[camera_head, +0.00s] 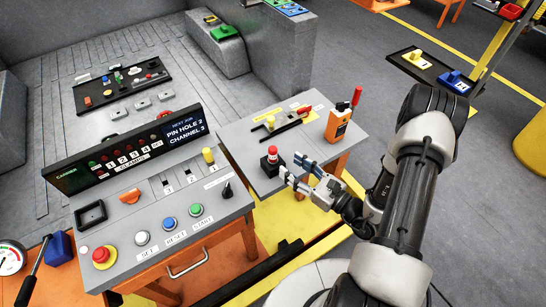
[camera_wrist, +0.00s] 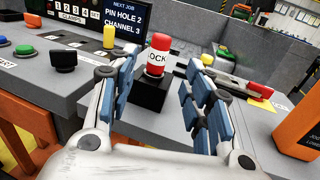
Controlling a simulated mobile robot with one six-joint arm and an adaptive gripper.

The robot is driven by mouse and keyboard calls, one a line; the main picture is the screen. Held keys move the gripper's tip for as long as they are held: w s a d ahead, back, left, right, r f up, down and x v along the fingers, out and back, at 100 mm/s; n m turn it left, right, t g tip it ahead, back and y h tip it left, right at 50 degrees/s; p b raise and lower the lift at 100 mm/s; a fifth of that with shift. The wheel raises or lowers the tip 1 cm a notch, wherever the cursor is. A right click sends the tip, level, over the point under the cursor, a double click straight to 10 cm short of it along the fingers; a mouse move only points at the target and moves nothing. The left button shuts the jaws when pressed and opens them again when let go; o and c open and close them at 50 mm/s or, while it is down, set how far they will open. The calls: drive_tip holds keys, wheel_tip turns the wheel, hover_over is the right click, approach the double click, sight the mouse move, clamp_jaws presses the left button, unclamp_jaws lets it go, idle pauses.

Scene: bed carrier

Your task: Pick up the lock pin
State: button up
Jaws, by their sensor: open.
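The lock pin (camera_head: 272,153) has a red top and a white band, and stands upright in a small black block (camera_head: 269,168) on the grey side table. My gripper (camera_head: 293,170) is open, just right of the pin in the head view. In the wrist view its blue-padded fingers (camera_wrist: 157,88) lie to either side of the pin and block, short of them. I see no contact with the pin.
The control console (camera_head: 180,215) with buttons, levers and a display reading "PIN HOLE 2 CHANNEL 3" stands left of the pin.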

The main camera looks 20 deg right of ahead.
sight(276, 156)
drive_tip(key=b+x, duration=0.1)
drive_tip(key=x, duration=0.8)
drive_tip(key=shift+a+b, duration=0.1)
drive_tip(key=shift+b, duration=0.25)
drive_tip(key=shift+c, duration=0.2)
clamp_jaws()
